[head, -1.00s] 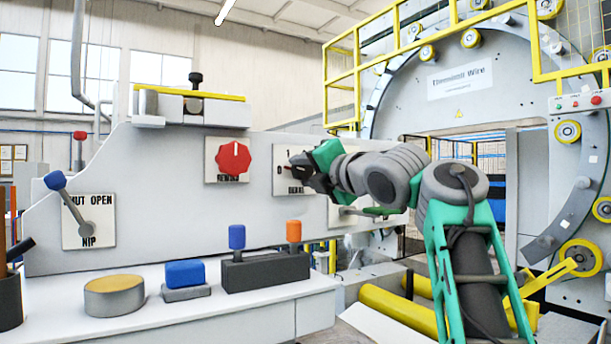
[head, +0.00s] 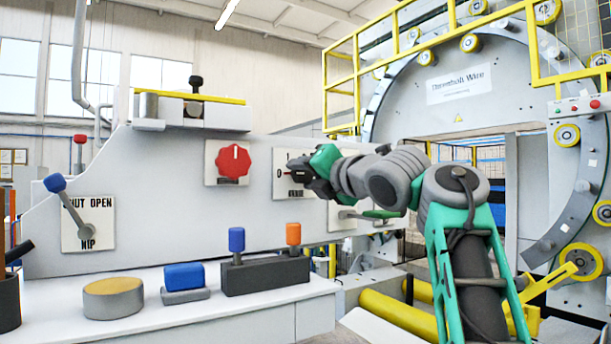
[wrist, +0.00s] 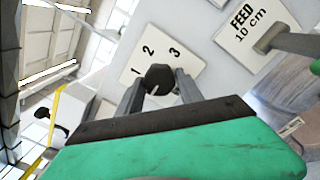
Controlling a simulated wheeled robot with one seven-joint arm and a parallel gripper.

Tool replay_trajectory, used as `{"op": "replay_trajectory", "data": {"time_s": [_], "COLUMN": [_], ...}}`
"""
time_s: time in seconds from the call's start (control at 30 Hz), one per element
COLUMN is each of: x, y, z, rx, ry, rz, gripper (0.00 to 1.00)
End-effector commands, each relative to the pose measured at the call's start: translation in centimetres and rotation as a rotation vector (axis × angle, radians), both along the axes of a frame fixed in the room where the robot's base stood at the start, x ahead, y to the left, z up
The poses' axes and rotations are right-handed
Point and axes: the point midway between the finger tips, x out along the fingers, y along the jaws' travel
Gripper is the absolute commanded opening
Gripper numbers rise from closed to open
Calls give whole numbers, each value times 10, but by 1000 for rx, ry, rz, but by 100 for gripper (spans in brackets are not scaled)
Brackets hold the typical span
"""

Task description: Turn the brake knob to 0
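The brake knob (wrist: 158,78) is dark and sits on a white plate with a dial marked 1, 2 and 3 in the wrist view. In the head view the brake plate (head: 281,187) shows a 0 at its left, and my gripper largely hides the knob. My gripper (wrist: 160,86) has one finger on each side of the knob at the fingertips. Whether the fingers press on it or stand just clear, I cannot tell. In the head view my gripper (head: 300,178) is in front of the plate. The knob's pointer setting cannot be read.
A red rewind knob (head: 233,161) is left of the brake plate. The feed plate (wrist: 248,33) and its lever (wrist: 285,43) are close at the right in the wrist view. A blue-tipped nip lever (head: 67,200) is far left.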

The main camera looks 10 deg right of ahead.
Motion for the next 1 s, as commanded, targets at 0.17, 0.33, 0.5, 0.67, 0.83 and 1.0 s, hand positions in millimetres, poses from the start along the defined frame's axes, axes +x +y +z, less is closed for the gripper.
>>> {"op": "replay_trajectory", "data": {"time_s": [0.17, 0.33, 0.5, 0.67, 0.83, 1.0], "x": [0, 0, -6, -34, -64, -74], "y": [0, 0, -3, -14, -24, -25], "z": [0, 0, -1, -3, -3, -3], "rx": [1, 1, 1, 0, 1, 1], "ry": [0, 0, -1, -2, -1, 1], "rz": [0, 0, -3, -8, -6, -1], "gripper": [59, 61, 61, 61, 61, 61]}}
